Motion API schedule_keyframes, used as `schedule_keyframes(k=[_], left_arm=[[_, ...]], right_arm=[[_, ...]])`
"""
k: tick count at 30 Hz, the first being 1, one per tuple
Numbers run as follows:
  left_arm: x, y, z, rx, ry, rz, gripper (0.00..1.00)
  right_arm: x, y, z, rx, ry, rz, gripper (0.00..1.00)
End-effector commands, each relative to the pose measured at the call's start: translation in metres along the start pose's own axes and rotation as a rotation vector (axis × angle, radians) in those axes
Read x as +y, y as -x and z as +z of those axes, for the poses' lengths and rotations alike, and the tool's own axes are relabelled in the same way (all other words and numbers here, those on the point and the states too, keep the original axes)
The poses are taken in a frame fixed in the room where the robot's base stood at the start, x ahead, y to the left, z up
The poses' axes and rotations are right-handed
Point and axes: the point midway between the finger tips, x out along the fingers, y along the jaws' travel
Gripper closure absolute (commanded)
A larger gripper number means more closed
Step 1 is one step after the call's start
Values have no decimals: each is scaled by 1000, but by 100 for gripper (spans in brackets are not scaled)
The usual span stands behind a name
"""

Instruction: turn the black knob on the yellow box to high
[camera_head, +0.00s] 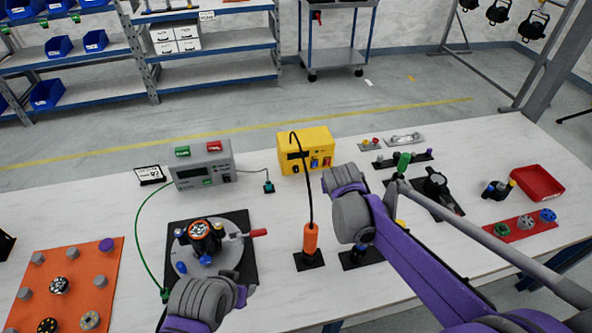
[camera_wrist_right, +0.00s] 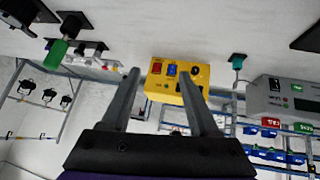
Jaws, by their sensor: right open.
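The yellow box (camera_head: 318,145) stands at the back middle of the table. Its front has a black knob (camera_head: 295,169) at the left, then a blue switch and a red switch. In the right wrist view the box (camera_wrist_right: 178,88) appears upside down, with the black knob (camera_wrist_right: 195,70) at its right. My right gripper (camera_wrist_right: 159,76) is open and empty, its fingers pointing toward the box and apart from the knob. In the head view its fingers are hidden behind my wrist. My left wrist is at the bottom of the head view; its fingers cannot be made out.
A grey meter box (camera_head: 201,164) stands left of the yellow box. An orange handle (camera_head: 310,238) with a black cable stands in front. A round fixture on a black plate (camera_head: 240,220) is front left. A red tray (camera_head: 537,183) is far right.

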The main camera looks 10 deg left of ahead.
Motion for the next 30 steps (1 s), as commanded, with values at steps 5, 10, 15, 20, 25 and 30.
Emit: schedule_keyframes(k=[5, 10, 15, 20, 25, 30], left_arm=[[0, 4, -5, 5, 0, 0, 50], [0, 6, -7, 7, 0, 0, 50], [0, 7, -8, 8, 0, 0, 50], [0, 9, -11, 10, 0, 0, 50], [0, 13, -15, 14, 0, 0, 50], [0, 17, -20, 19, 0, 0, 50]], right_arm=[[-63, -62, -42, 67, 65, -19, 39], [-101, -95, -55, 106, 98, -29, 39], [-114, -109, -59, 119, 108, -33, 39], [-114, -128, -62, 119, 107, -31, 39], [-115, -158, -66, 119, 108, -32, 39], [-116, -185, -69, 119, 107, -31, 39]])
